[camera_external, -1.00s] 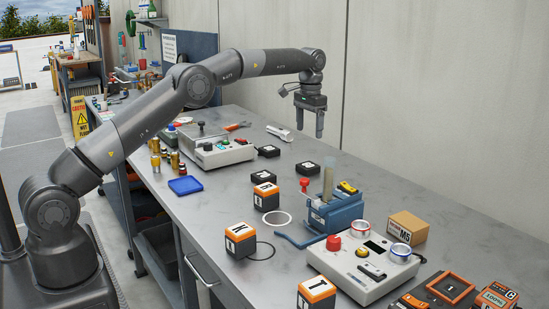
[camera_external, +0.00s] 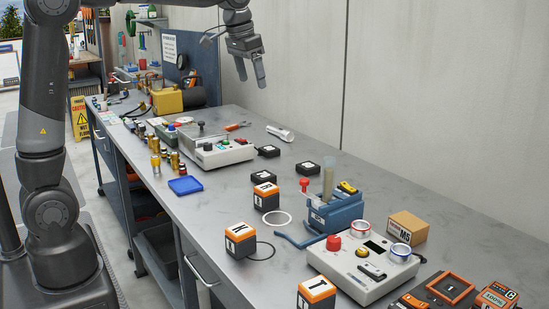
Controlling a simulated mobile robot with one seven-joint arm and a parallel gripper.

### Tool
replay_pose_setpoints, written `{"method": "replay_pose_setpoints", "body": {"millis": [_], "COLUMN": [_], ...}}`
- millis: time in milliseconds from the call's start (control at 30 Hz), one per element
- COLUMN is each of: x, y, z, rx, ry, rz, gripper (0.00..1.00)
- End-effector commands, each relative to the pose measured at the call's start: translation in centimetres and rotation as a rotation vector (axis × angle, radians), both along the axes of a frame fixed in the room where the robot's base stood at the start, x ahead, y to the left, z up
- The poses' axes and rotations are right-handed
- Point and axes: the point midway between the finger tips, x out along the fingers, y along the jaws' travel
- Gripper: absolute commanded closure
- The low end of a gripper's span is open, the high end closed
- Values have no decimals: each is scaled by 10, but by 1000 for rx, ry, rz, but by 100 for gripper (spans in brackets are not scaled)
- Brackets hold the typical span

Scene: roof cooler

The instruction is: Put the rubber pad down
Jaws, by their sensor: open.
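My gripper (camera_external: 251,82) is high above the far part of the bench, near the wall. Its two fingers point down, spread apart, with nothing seen between them. No item can be picked out for certain as the rubber pad. Some have pale marks, too small to read. My gripper is well clear of all of them.
A grey-white device (camera_external: 222,153) stands mid-bench, with a flat blue tray (camera_external: 185,185) in front. Orange-and-black lettered blocks (camera_external: 240,238), a blue holder (camera_external: 336,212), a control box (camera_external: 362,265) and a cardboard box (camera_external: 408,226) occupy the near end. Bare bench (camera_external: 370,185) lies along the wall.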

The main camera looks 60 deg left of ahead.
Motion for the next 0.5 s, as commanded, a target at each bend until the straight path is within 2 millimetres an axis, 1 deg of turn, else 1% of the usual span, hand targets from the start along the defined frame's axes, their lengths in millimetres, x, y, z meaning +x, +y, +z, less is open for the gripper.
{"method": "replay_pose_setpoints", "body": {"millis": [33,133,233,367,500], "x": [-21,-57,-94,-141,-190], "y": [-2,-5,-8,-10,-13], "z": [4,6,3,-6,-24], "rx": [1,0,-2,-6,-13], "ry": [-15,-45,-74,-110,-150], "rz": [0,2,3,4,6], "gripper": [24,24,24,24,24]}}
